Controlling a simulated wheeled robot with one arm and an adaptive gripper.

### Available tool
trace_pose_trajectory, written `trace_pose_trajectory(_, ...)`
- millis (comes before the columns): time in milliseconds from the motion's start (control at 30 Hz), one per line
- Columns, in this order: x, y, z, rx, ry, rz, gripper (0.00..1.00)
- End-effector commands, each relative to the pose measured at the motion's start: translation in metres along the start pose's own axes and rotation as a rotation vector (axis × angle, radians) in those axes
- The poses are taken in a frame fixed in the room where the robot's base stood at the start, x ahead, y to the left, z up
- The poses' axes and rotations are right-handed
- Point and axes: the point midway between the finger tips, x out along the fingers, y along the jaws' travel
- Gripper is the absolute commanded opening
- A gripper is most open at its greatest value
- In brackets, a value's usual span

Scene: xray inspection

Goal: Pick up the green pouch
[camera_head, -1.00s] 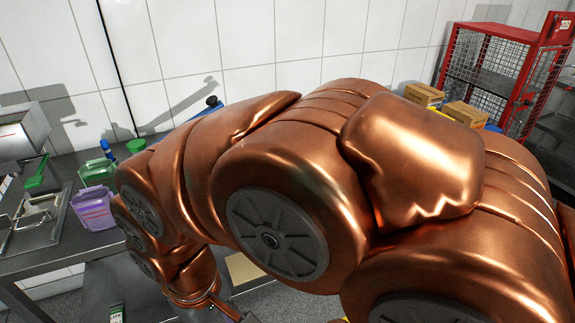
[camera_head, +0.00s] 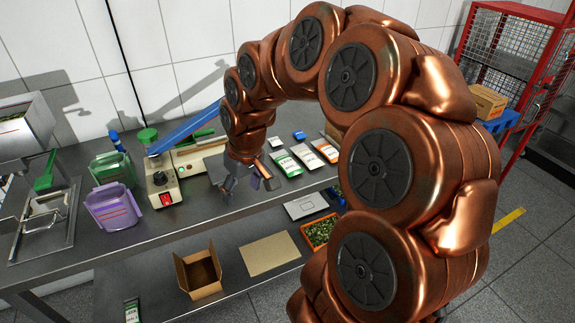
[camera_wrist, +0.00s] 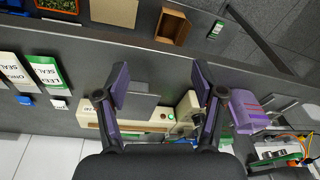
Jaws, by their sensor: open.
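The nearest also shows in the wrist view (camera_wrist: 45,72), at the left. A dark pouch with a green top (camera_head: 131,312) is on the lower shelf; what seems the same one shows in the wrist view (camera_wrist: 217,28). I cannot tell which is meant. My gripper (camera_head: 246,183) hangs over the table's front part, left of the pouches. Its purple-padded fingers are open and empty in the wrist view (camera_wrist: 158,88).
A sealing machine (camera_head: 163,190) stands behind and left of my gripper, with purple (camera_head: 112,207) and green (camera_head: 110,168) baskets beyond it. An orange pouch (camera_head: 325,150) lies right of the green ones. An open cardboard box (camera_head: 199,274) sits on the lower shelf.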

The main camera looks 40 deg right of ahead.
Motion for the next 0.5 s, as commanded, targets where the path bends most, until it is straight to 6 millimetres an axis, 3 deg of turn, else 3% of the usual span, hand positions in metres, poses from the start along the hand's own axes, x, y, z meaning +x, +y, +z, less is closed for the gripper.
trace_pose_trajectory(200,0.020,0.107,-0.047,0.097,0.121,0.031,0.69)
trace_pose_trajectory(400,0.035,0.196,-0.056,0.176,0.196,0.082,0.69)
trace_pose_trajectory(500,0.041,0.223,-0.053,0.201,0.211,0.101,0.69)
